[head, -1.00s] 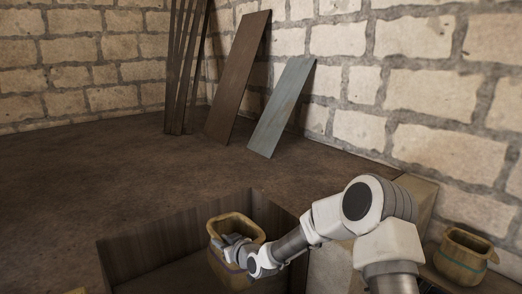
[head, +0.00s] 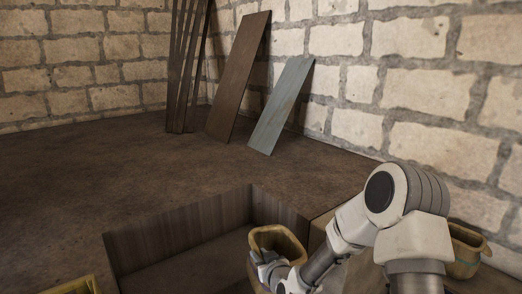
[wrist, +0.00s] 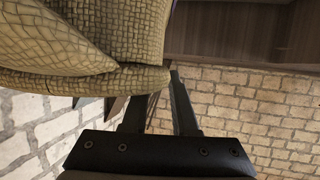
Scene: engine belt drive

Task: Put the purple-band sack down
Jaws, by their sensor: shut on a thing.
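A tan sack (head: 285,241) with an open, rolled rim is held at the lower middle of the head view. My gripper (head: 267,268) is shut on its near left side. The sack looks upright, over the right part of a wood-walled pit (head: 180,220); I cannot tell whether it touches anything below. Its lower part is cut off by the frame, and its band colour does not show clearly now. In the wrist view the sack's woven cloth (wrist: 110,35) fills the upper left, against the gripper fingers (wrist: 160,100).
Another tan sack (head: 466,252) stands at the right, partly behind my arm. A yellowish rim (head: 75,287) shows at the bottom left. Dark boards (head: 238,75) and a blue-grey board (head: 281,105) lean on the brick wall. The brown floor (head: 90,165) left of them is clear.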

